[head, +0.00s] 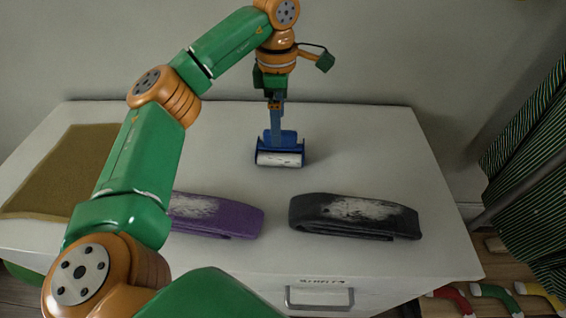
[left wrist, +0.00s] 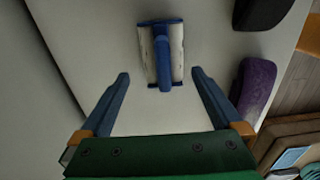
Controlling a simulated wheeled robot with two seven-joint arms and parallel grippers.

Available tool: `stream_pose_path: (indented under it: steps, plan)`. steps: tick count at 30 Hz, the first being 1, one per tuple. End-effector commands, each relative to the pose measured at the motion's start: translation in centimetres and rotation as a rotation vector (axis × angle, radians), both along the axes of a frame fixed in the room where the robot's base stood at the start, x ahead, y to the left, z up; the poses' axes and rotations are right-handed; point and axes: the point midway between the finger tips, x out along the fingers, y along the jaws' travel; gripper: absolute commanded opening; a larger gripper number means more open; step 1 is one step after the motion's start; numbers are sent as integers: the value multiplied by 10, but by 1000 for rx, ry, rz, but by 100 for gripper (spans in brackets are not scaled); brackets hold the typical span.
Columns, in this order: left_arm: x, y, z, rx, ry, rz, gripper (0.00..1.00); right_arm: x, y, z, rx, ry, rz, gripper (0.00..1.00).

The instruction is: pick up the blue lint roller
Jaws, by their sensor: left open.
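The blue lint roller (head: 280,158) stands on the white cabinet top, with its white roll facing the front. It also shows in the left wrist view (left wrist: 162,48), where its blue handle points toward my left gripper. My left gripper (head: 277,106) is above the roller, pointing down. In the left wrist view its two fingers (left wrist: 162,76) are spread apart, and the handle end appears between the fingertips. My right gripper is in neither view.
A purple folded item (head: 215,215) and a black one (head: 355,215) with pale patches lie at the cabinet's front. A brown mat (head: 62,170) lies at the left. The white cabinet top (head: 385,150) is clear right of the roller. A wall stands behind; striped cloth (head: 535,160) hangs at right.

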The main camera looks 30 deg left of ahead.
Motion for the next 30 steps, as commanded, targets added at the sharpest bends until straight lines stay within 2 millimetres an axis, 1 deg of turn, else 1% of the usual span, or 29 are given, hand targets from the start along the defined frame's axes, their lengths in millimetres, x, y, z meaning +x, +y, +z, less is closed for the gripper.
stream_pose_path:
  steps: [1,5,12,15,20,21,23,24,26,27,28,29,30]
  plan:
    - [0,0,-10,0,0,0,100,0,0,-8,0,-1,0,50]
    - [0,-1,-23,1,3,-1,100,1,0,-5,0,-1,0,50]
    - [0,-6,-66,0,2,0,100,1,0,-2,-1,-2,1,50]
    - [0,-6,-74,-1,0,0,100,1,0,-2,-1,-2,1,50]
    - [0,-6,-74,-1,-1,0,100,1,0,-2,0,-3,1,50]
    - [0,-6,-74,-1,-1,0,95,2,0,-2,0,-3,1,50]
    - [0,-6,-74,-1,-1,0,78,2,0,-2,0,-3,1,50]
    - [0,-6,-74,-1,-1,0,68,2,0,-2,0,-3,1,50]
    - [0,-6,-74,-1,-1,0,51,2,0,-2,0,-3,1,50]
    - [0,-6,-74,-1,-1,0,41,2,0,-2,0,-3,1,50]
    - [0,-6,-74,-1,-1,0,32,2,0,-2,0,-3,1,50]
    - [0,-6,-74,-1,-1,0,28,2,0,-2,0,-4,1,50]
    - [0,-6,-74,-1,-1,0,28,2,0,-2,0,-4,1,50]
